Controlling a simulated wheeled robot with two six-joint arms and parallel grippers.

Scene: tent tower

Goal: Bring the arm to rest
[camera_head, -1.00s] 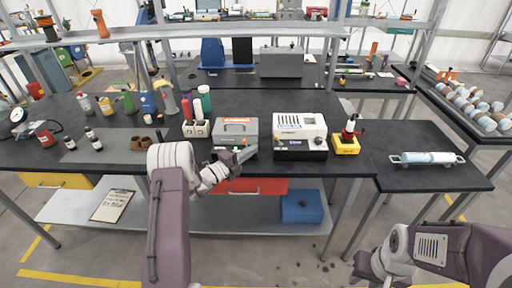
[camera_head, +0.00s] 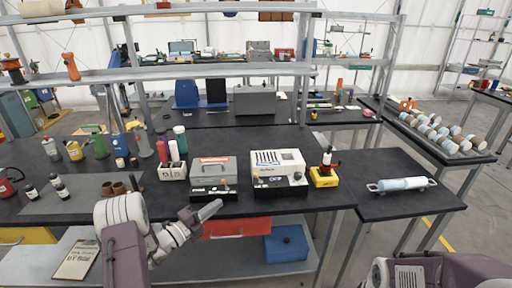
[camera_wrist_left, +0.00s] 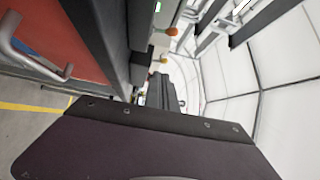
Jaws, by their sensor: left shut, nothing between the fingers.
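My left gripper (camera_head: 208,211) is shut and empty. It is at the front edge of the black workbench (camera_head: 330,212), in front of the grey-and-black device with a handle (camera_head: 212,180). My left arm reaches up from the bottom of the head view. In the left wrist view the dark gripper fingers (camera_wrist_left: 166,92) lie together, with a red drawer (camera_wrist_left: 60,35) beside them at the left. Part of my right arm (camera_head: 425,272) shows at the bottom right; its gripper is out of the picture.
A white-and-black device (camera_head: 278,165) and a yellow-based tool (camera_head: 324,175) stand on the bench near the left gripper. A red drawer (camera_head: 236,226) is under the bench edge, with a blue box (camera_head: 287,243) on the lower shelf. Floor shows at the right.

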